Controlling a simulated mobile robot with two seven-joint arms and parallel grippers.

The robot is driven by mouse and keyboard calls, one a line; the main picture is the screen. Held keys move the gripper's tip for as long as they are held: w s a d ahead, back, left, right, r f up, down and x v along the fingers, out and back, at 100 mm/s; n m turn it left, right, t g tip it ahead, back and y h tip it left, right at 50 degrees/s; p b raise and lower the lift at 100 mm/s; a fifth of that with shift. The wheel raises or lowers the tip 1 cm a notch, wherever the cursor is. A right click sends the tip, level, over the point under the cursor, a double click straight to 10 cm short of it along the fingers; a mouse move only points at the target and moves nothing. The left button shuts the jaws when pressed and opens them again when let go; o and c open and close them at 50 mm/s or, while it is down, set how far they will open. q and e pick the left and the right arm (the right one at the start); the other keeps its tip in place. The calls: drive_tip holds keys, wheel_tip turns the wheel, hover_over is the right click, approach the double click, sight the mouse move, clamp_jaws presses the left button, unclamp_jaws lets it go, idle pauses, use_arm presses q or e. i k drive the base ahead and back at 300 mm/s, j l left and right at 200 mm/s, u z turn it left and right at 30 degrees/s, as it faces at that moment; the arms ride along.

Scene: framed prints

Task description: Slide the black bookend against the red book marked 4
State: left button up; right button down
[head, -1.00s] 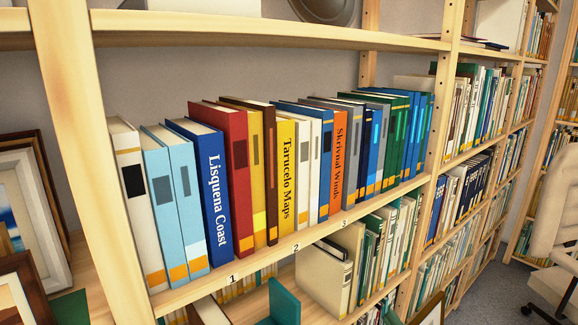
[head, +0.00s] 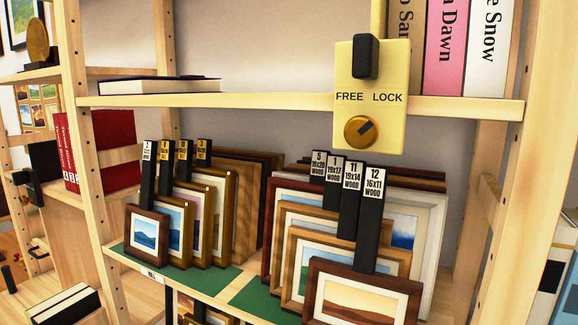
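Several red books (head: 100,150) stand at the left, on a shelf beyond a wooden upright. Their spines carry small white labels near the bottom; one seems to read 4, but they are too small to be sure. A black upright block (head: 43,160), which may be the bookend, stands just left of the red books. I cannot tell whether it touches them. Neither of my grippers is in view.
A yellow FREE/LOCK plate (head: 370,95) with a round knob (head: 362,131) hangs at the shelf edge; its pointer tilts toward LOCK. Framed prints (head: 345,290) with black tags fill the lower shelf. A dark blue book (head: 158,86) lies flat above. Wooden uprights (head: 85,150) divide the bays.

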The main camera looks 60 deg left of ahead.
sight(45, 157)
drive_tip(key=u, duration=3.55)
drive_tip(key=i+j+z, duration=0.1)
drive_tip(key=z, duration=0.55)
drive_tip(key=i+j+z, duration=0.35)
drive_tip(key=j, duration=0.2)
drive_tip(key=i+j+z, duration=0.15)
drive_tip(key=j, duration=0.15)
drive_tip(key=i+j, duration=0.1)
drive_tip(key=j, duration=0.2)
drive_tip(key=i+j, duration=0.15)
drive_tip(key=j, duration=0.2)
drive_tip(key=i+j+z, duration=0.1)
drive_tip(key=j, duration=0.2)
drive_tip(key=i+j, duration=0.1)
drive_tip(key=j, duration=0.25)
drive_tip(key=j+z, duration=0.45)
drive_tip(key=j, duration=0.25)
